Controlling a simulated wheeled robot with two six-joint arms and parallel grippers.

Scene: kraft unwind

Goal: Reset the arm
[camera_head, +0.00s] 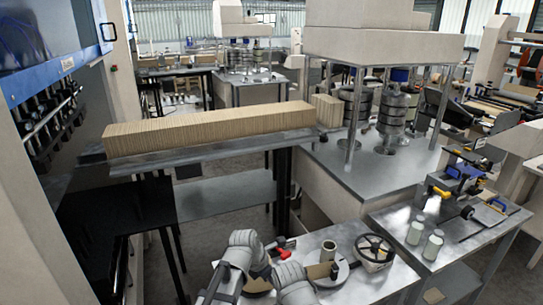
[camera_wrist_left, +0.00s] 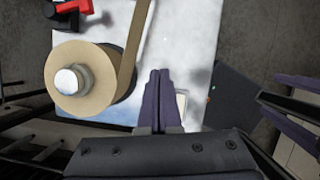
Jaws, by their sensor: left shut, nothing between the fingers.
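My left gripper (camera_wrist_left: 158,102) is shut and empty in the left wrist view, its two dark purple fingers pressed together over a pale tabletop. A brown kraft roll (camera_wrist_left: 100,88) with a pale core lies left of the fingers, apart from them. A brown strip (camera_wrist_left: 131,40) runs from the roll toward the top edge. In the head view, grey arm links of mine reach over the small work table at the bottom; the left fingertips are hard to make out there. Dark and purple parts at the right edge of the wrist view may be my right gripper; its opening is unclear.
The small table (camera_head: 385,285) carries a handwheel (camera_head: 375,249), an upright cylinder (camera_head: 328,250) and a red-handled tool (camera_head: 284,253). A side table at right holds two jars (camera_head: 432,246) and a clamp device (camera_head: 460,180). A long corrugated stack (camera_head: 210,130) lies behind.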

